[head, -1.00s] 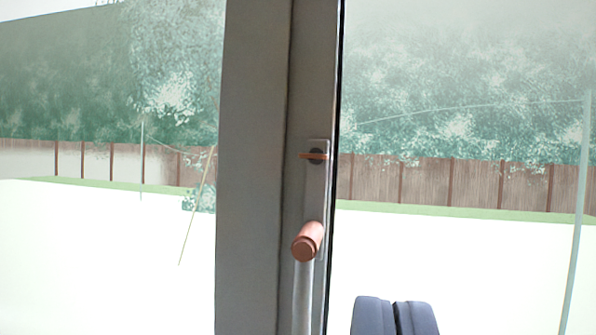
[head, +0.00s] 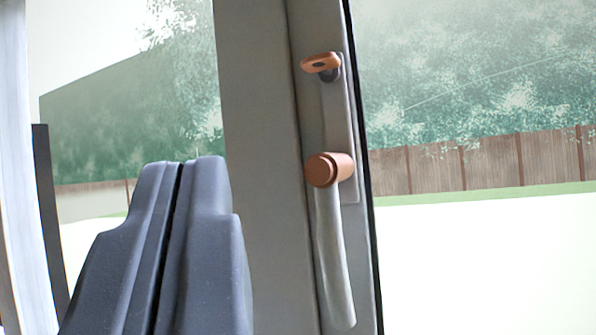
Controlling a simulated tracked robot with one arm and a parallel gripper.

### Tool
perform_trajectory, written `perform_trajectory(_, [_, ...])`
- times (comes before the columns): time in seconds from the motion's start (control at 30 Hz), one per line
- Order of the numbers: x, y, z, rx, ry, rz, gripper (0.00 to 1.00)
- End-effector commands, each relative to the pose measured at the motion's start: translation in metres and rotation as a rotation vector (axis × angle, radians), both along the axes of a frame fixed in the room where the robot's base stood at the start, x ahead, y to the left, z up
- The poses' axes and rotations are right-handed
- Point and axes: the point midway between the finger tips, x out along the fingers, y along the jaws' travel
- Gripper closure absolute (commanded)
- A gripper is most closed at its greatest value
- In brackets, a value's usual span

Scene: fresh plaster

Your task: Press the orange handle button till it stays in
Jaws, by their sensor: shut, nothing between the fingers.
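The orange handle button (head: 322,170) is a round copper-orange cylinder at the top of a grey handle (head: 334,255) that hangs down along the door frame. Its round face points towards the camera and a little left. It stands out from its mount; how far it is pressed in I cannot tell. My gripper (head: 190,165) is dark grey, shut and empty. It is at the lower left, left of the button in the picture and apart from it. Nothing hides the button.
Above the button an orange key-like tab (head: 320,63) sticks out from the grey lock plate (head: 341,120). The grey door frame (head: 258,200) runs top to bottom, with glass on both sides. A pale upright post and a dark strip (head: 48,200) stand at the far left.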

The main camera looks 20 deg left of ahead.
Motion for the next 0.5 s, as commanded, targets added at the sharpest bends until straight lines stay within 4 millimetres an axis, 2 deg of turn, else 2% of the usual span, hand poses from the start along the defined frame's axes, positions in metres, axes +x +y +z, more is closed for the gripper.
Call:
perform_trajectory(0.27, [0.001, 0.0, 0.0, 0.0, 0.0, -0.001, 1.0])
perform_trajectory(0.5, [0.014, 0.0, 0.0, 0.0, 0.001, -0.002, 1.0])
